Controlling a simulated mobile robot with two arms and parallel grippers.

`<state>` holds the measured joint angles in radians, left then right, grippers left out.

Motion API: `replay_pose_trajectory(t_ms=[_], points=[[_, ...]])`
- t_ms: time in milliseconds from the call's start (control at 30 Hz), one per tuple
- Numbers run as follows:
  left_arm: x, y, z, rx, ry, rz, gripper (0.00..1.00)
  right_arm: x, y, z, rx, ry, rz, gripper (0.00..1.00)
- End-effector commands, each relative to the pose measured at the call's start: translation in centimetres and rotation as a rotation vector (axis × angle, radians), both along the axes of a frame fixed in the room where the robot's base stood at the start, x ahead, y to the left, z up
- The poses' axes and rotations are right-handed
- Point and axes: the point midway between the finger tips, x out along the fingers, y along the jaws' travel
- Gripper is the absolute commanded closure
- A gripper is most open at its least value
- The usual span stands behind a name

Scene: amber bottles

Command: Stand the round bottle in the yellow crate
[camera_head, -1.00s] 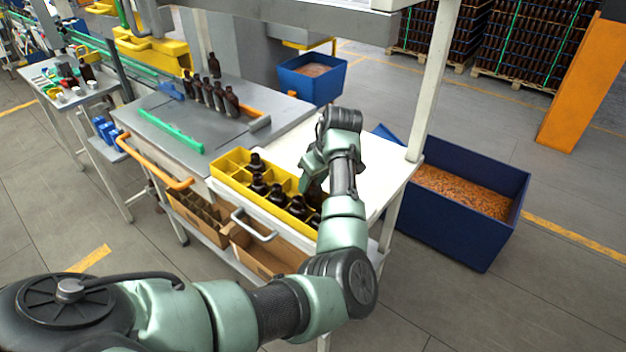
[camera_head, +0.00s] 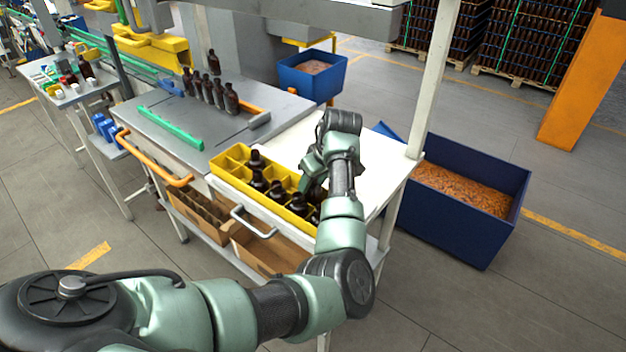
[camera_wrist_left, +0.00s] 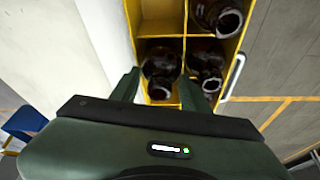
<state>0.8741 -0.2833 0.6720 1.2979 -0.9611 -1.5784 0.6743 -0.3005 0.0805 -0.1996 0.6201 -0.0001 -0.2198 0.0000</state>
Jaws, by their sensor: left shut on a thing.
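The yellow crate (camera_head: 222,178) stands on the white cart top, with several dark amber bottles (camera_head: 277,191) in its compartments. My left gripper (camera_head: 312,187) is over the crate's right end, pointing down. In the left wrist view its two fingers (camera_wrist_left: 159,82) are shut on a dark round bottle (camera_wrist_left: 160,64), which is upright or nearly so within an outer compartment of the crate (camera_wrist_left: 133,10). I cannot tell whether its base touches the crate floor. Other bottles (camera_wrist_left: 207,66) stand in the neighbouring compartments. My right gripper is not in view.
The white surface (camera_head: 285,150) behind the crate is clear. A row of amber bottles (camera_head: 219,95) stands on the grey table near a green bar (camera_head: 170,128). Cardboard boxes (camera_head: 265,255) sit on the shelf below. A blue bin (camera_head: 455,225) stands right of a white post (camera_head: 432,85).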

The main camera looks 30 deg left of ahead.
Motion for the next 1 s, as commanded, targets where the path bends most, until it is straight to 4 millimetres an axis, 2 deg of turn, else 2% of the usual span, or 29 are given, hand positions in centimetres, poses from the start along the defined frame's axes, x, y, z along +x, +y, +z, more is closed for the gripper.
replay_pose_trajectory(t_ms=[133, 167, 233, 267, 567, 667, 1000], points=[[0.0, 0.0, -0.5, 0.000, 0.000, 0.000, 0.97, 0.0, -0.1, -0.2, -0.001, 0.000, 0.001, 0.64], [0.0, 0.0, -0.5, 0.001, 0.000, 0.000, 0.51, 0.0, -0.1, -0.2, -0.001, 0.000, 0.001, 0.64], [0.0, 0.0, -0.4, 0.001, -0.001, 0.000, 0.32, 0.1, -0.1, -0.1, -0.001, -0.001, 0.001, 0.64], [0.0, 0.0, -0.4, 0.000, -0.001, 0.000, 0.29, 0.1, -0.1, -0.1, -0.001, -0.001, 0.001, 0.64], [-0.1, -0.1, -0.3, -0.001, 0.001, 0.000, 0.29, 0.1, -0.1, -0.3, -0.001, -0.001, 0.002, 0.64], [-0.1, -0.6, 0.7, 0.000, -0.002, 0.001, 0.29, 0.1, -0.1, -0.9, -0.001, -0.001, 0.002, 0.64], [-0.6, -2.5, 5.8, 0.002, -0.005, -0.001, 0.29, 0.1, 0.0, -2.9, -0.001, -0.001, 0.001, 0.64]])
